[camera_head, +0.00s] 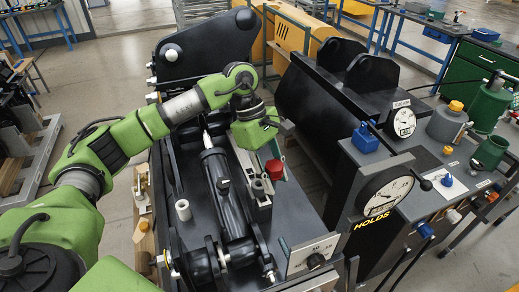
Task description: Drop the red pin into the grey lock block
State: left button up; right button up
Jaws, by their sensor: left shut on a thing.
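The red pin (274,168) shows as a bright red head just below my left gripper (275,160). My left arm comes in from the left, bends at the wrist, and points the gripper down. The gripper is shut on the red pin, though the fingers are small and partly hidden by the green gripper body. I cannot tell whether the pin touches the block. My right gripper is out of view.
A black cylinder (228,190) lies along the dark bench frame. A large gauge (384,196) and a console with a blue box (365,138) stand to the right. Black brackets (205,45) rise behind my arm.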

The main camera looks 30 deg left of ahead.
pick_arm(q)
jog(key=w+a+n+t+p, duration=0.1)
jog(key=w+a+n+t, duration=0.1)
jog(key=w+a+n, duration=0.2)
jog(key=a+r+n, duration=0.1)
jog(key=a+n, duration=0.1)
jog(key=n, duration=0.1)
jog(key=shift+w+a+t, duration=0.2)
jog(key=shift+t, duration=0.2)
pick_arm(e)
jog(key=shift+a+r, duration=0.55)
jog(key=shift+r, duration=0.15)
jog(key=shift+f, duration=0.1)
pick_arm(q)
notch_tip(320, 180, down, 6)
jog(key=b, duration=0.5)
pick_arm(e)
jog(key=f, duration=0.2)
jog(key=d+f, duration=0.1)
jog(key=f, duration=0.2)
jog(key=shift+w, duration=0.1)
pick_arm(q)
jog(key=shift+r, duration=0.1)
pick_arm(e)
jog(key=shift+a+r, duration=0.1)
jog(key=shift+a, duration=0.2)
pick_arm(q)
jog(key=shift+f, duration=0.55)
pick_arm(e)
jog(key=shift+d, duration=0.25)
